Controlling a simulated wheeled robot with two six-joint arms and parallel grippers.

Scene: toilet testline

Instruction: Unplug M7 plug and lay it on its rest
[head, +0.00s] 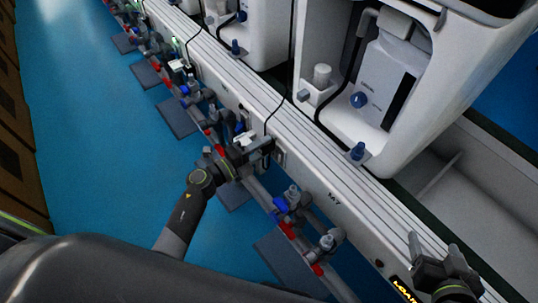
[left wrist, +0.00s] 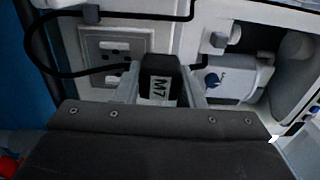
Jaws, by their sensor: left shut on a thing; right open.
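The M7 plug (left wrist: 160,82) is a dark block with a white label reading M7, in the middle of the left wrist view. My left gripper (head: 258,147) is shut on it, with one finger on each side; the left wrist view (left wrist: 164,92) shows this grip. A black cable (left wrist: 65,73) loops at the left. A grey socket plate (left wrist: 114,48) with dark holes is behind and left of the plug, and also shows in the head view (head: 279,156). I cannot tell whether the plug touches it. My right gripper (head: 438,264) is open and empty at the lower right. I cannot make out the rest.
A long white rail (head: 330,188) runs diagonally under white toilet units (head: 440,75). Pipes with blue and red valves (head: 290,205) line its near side, close to my left arm. Blue floor (head: 110,150) is open at the left. A white bottle (head: 385,80) stands inside the nearest unit.

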